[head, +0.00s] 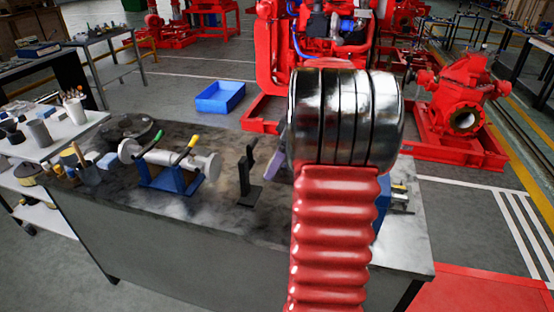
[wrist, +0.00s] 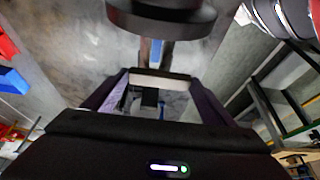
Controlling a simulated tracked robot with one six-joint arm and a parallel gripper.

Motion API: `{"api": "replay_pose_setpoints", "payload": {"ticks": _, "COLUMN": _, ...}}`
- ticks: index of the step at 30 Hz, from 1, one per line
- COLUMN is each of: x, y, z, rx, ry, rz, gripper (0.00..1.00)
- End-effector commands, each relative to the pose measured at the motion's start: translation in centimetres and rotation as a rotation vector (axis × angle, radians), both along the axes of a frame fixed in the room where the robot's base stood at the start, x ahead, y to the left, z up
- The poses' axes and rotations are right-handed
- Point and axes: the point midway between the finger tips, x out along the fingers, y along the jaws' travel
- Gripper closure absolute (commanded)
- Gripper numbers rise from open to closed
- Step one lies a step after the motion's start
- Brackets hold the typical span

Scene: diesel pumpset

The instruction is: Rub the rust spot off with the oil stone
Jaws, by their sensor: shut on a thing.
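In the wrist view my gripper (wrist: 160,80) has its two purple fingers shut on a pale, bar-shaped block (wrist: 160,87), which looks like the oil stone. Beyond it a dark round disc (wrist: 160,16) fills the top middle, with a narrow brown and blue part below it. In the head view my red arm hides most of the gripper; one purple finger (head: 274,166) shows at its left, above the bench. I cannot make out the rust spot or whether the stone touches anything.
The dark-topped workbench (head: 205,212) carries a grey shaft (head: 178,160) on a blue stand, with yellow and green handles, and a black upright stand (head: 247,178). A side table (head: 88,120) with pots and brushes stands left. A blue tray (head: 220,97) lies on the floor behind.

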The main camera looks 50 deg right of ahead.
Motion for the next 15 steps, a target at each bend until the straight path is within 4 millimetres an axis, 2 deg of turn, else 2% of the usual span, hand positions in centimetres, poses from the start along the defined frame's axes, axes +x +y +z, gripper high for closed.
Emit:
{"api": "replay_pose_setpoints", "payload": {"ticks": 7, "x": 0.1, "y": -0.2, "z": 0.0, "rx": 0.000, "ry": 0.000, "rz": -0.001, "gripper": 0.40}}
{"api": "replay_pose_setpoints", "payload": {"ticks": 15, "x": 0.6, "y": -1.3, "z": -0.1, "rx": 0.000, "ry": 0.000, "rz": -0.001, "gripper": 0.40}}
